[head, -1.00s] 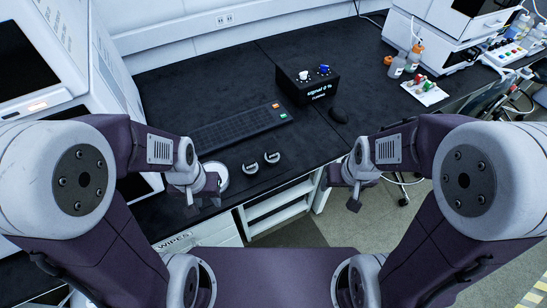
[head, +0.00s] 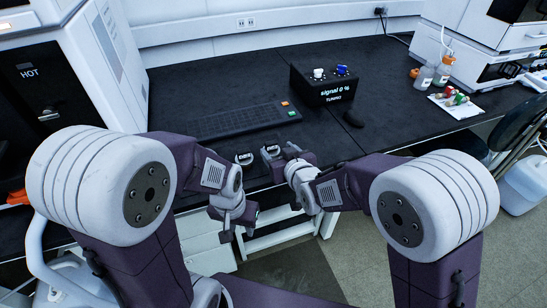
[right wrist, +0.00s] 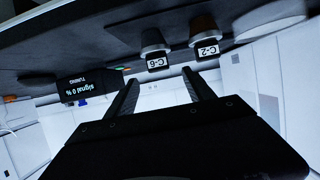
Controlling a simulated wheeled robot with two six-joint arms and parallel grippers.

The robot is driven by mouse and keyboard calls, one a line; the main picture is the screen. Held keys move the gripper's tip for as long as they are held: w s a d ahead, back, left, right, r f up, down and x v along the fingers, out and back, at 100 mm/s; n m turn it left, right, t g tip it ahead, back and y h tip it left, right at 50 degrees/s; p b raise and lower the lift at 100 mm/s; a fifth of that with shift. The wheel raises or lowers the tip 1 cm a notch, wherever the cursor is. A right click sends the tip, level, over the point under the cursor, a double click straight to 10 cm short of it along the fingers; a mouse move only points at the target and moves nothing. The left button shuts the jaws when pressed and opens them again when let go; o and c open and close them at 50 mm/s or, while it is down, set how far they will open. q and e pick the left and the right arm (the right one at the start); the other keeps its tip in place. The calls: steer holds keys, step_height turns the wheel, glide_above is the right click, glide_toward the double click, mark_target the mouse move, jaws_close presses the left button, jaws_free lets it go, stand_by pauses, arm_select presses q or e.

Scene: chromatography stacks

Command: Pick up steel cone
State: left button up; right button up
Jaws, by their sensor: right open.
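Two small cone-like pieces with printed tags stand on the black bench near its front edge. In the right wrist view, which is turned over, piece C-6 (right wrist: 155,46) looks grey and piece C-2 (right wrist: 204,40) looks browner. I cannot tell surely which is steel. In the head view C-6 (head: 270,151) is on the right and C-2 (head: 244,158) on the left. My right gripper (right wrist: 160,75) is open and empty, pointing at C-6, apart from both. In the head view it (head: 287,153) is just right of C-6. My left gripper (head: 238,233) is open and empty, low before the bench.
A black signal box (head: 322,84) with knobs stands behind, a keyboard (head: 240,121) left of it, and a dark mouse (head: 353,118) to its right. A white round dish (right wrist: 268,22) lies beside C-2. Bottles (head: 425,76) stand far right.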

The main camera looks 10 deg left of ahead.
mark_target(272, 145)
steer(key=b+x, duration=0.1)
steer(key=x, duration=0.6)
steer(key=shift+w+f, duration=0.15)
steer(key=shift+f, duration=0.15)
steer(key=shift+r, duration=0.1)
steer(key=shift+c, duration=0.6)
jaws_close()
